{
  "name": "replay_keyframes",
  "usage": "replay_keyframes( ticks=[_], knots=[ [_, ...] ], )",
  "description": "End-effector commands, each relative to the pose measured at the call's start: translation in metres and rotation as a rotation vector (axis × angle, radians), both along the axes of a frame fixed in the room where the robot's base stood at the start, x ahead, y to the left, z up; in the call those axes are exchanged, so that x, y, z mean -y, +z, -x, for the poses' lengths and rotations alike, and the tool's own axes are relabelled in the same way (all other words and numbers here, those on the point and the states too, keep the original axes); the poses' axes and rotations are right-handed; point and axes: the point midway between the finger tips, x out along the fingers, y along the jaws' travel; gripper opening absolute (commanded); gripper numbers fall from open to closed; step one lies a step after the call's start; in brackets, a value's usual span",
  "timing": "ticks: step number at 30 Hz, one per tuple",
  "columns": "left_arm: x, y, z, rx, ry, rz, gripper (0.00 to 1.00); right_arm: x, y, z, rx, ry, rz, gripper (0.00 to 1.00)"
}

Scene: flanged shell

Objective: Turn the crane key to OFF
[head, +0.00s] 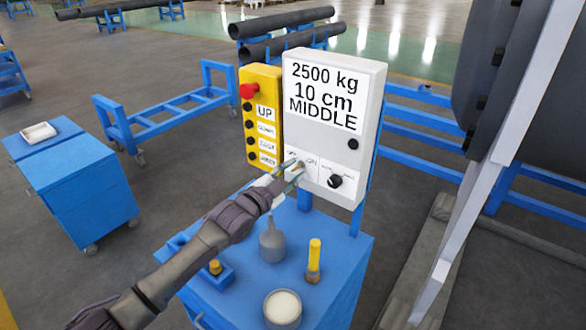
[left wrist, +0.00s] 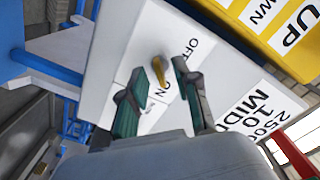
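The crane key (left wrist: 160,72) is a small brass-coloured piece on the front of the light grey control box (head: 325,80), beside the OFF and ON labels. In the left wrist view it shows between the two fingers of my left gripper (left wrist: 161,70). The fingers stand apart, one on each side of the key; I cannot tell whether either touches it. In the head view my left gripper (head: 294,171) is at the lower left of the box front, and the key is hard to make out there. I cannot tell exactly which label the key points to. My right gripper is not in view.
A black knob (head: 335,181) sits right of the key. A yellow button pendant (head: 262,140) hangs left of the box. Below, a blue cart (head: 335,285) carries a grey bottle (head: 272,243), a yellow-handled tool (head: 314,255) and a round tin (head: 283,308). A large dark shell stands at right.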

Motion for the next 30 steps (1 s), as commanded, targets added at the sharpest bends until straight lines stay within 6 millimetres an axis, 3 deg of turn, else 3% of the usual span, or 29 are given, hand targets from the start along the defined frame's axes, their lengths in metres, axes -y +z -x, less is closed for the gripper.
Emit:
replay_keyframes(
  ticks=[12, 18, 30],
  knots=[
    [0.0037, 0.0001, -0.0052, 0.001, 0.001, 0.000, 0.30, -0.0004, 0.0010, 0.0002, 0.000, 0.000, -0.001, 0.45],
    [0.0035, 0.0001, -0.0051, 0.001, 0.001, 0.000, 0.00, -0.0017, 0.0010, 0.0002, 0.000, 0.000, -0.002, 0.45],
    [0.0034, -0.0004, -0.0051, -0.015, 0.000, 0.020, 0.00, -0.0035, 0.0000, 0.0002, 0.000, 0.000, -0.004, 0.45]
  ],
)
